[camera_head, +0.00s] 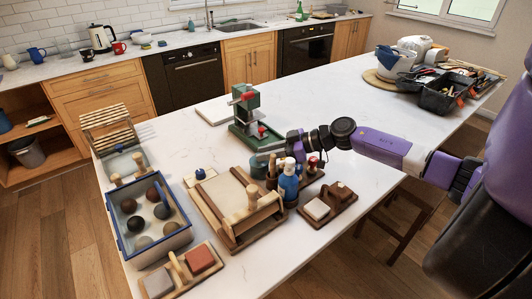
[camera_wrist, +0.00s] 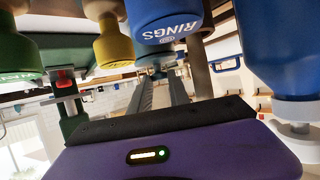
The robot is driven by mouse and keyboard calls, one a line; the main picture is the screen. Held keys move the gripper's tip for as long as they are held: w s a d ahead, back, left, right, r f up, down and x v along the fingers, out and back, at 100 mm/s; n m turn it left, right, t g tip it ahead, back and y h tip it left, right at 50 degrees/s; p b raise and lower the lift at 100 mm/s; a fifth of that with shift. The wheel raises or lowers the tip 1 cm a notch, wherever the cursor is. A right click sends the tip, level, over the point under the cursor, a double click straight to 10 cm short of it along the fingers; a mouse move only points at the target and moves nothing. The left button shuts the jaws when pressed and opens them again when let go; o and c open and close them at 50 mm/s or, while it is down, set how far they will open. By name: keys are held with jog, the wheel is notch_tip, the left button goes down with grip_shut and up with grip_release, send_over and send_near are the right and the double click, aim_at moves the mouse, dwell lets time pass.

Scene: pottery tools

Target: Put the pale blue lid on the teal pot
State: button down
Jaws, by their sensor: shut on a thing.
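The dark teal pot (camera_head: 258,169) stands on the white table behind the bottles, partly hidden. My gripper (camera_head: 268,152) is low over it, reaching in from the right, with its fingers nearly level. It is shut on a small grey-blue thing that looks like the pale blue lid (camera_head: 261,157). In the wrist view my gripper (camera_wrist: 162,80) points away from the camera, and the held thing is small and mostly hidden at the fingertips. I cannot tell whether the lid touches the pot.
Bottles, one blue (camera_head: 289,182), stand close in front of my gripper; the blue RINGS bottle (camera_wrist: 165,22) looms in the wrist view. A green press (camera_head: 244,108) stands behind. A wooden board (camera_head: 222,192) and blue-rimmed tray (camera_head: 112,218) lie left. The table's right middle is clear.

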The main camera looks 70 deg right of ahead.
jog(key=shift+f, duration=0.1)
jog(key=c, duration=1.5)
grip_release()
jog(key=shift+s, duration=0.2)
jog(key=b+v, duration=0.2)
jog(key=v, duration=0.9)
jog(key=shift+s+d+r+b, duration=0.1)
jog(key=shift+s+r+b, duration=0.2)
jog(key=shift+b, duration=0.05)
